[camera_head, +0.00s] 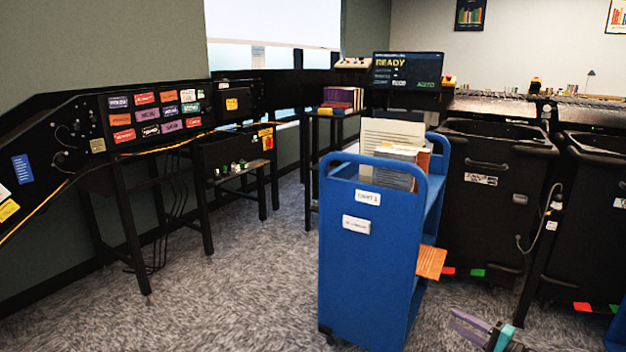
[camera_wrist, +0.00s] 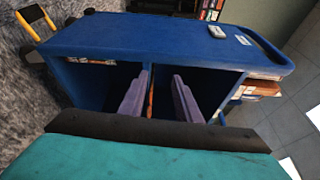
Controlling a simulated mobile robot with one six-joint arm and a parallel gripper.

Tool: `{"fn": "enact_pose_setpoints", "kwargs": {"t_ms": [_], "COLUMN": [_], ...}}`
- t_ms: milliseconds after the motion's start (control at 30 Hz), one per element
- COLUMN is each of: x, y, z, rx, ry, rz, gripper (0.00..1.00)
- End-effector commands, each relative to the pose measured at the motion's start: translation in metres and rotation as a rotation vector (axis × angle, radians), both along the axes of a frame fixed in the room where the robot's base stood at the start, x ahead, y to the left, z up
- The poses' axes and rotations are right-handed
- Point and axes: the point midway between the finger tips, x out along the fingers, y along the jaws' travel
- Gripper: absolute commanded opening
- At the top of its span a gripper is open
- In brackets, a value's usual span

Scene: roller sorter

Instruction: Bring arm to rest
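My gripper (camera_head: 468,327) shows at the bottom of the head view, to the right of the blue cart, with purple-grey fingers and a teal body. In the wrist view my gripper (camera_wrist: 163,80) has its two fingers apart, and I see nothing clamped between them. Past the fingers lies the open side of the blue cart (camera_wrist: 150,38). An orange book (camera_head: 430,262) juts from the cart's lower shelf, above and left of my gripper and apart from it in the head view. An orange strip shows behind the fingers in the wrist view; its contact cannot be told.
The blue cart (camera_head: 360,270) stands close by, with books (camera_head: 392,140) on top. Black bins (camera_head: 487,200) stand behind and right. A sorter panel (camera_head: 155,115) and a small stand with stacked books (camera_head: 342,98) are at left. Carpet left of the cart is clear.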

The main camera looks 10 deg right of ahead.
Motion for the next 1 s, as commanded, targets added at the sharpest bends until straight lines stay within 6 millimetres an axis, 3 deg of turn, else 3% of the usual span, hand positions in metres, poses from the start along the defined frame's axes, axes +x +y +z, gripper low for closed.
{"fn": "enact_pose_setpoints", "kwargs": {"t_ms": [33,200,467,767,1000], "x": [0.009,0.028,0.035,0.007,-0.043], "y": [0.023,0.094,0.206,0.332,0.419], "z": [0.008,0.005,-0.009,-0.03,-0.048], "rx": [0.007,0.014,-0.007,-0.073,-0.163], "ry": [0.01,0.055,0.157,0.309,0.446], "rz": [0.031,0.132,0.298,0.503,0.676], "gripper": [0.3,0.3,0.3,0.3,0.3]}}
